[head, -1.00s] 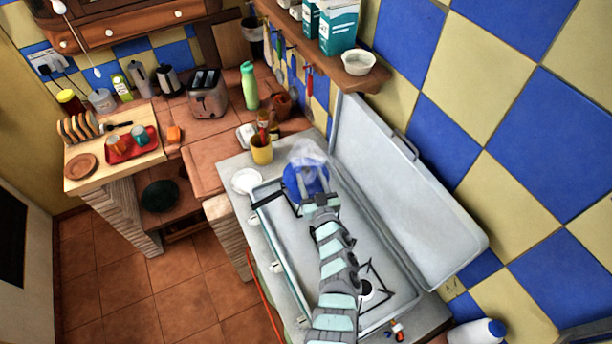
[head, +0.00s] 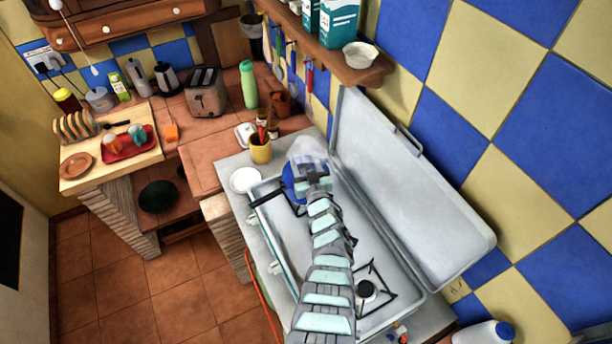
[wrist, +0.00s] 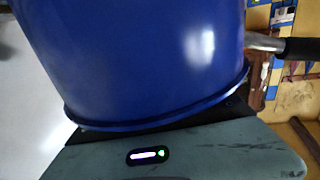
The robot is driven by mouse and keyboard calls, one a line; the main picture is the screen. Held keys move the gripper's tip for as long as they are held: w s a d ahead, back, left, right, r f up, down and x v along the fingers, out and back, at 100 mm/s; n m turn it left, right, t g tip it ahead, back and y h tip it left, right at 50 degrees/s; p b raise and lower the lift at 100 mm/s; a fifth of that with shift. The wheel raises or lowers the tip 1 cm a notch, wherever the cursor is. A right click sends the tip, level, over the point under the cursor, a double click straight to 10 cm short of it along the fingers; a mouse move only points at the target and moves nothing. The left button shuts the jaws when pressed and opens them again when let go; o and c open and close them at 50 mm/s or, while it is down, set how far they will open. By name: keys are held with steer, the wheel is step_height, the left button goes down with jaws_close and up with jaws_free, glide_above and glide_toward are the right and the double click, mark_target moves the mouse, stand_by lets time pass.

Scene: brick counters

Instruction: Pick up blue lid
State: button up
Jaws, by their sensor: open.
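A blue pot (head: 290,181) with a dark handle (head: 267,199) stands on the far burner of the stove, with whitish steam above it. My gripper (head: 312,172) is over the pot's right part and hides much of its top. I cannot make out the blue lid as a separate piece. In the wrist view a large blue curved surface (wrist: 150,55) with a rim fills the middle, close against my gripper's dark edge; a metal and black handle (wrist: 298,48) sticks out right. My gripper's fingertips are hidden in both views, and nothing held shows.
The stove's raised cover (head: 405,190) stands along the right. A yellow cup (head: 260,152) with utensils and a white plate (head: 245,180) are beside the stove. A shelf (head: 345,75) overhangs behind. A white bottle with a blue cap (head: 505,330) stands at lower right.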

jaws_close()
stand_by(0.6)
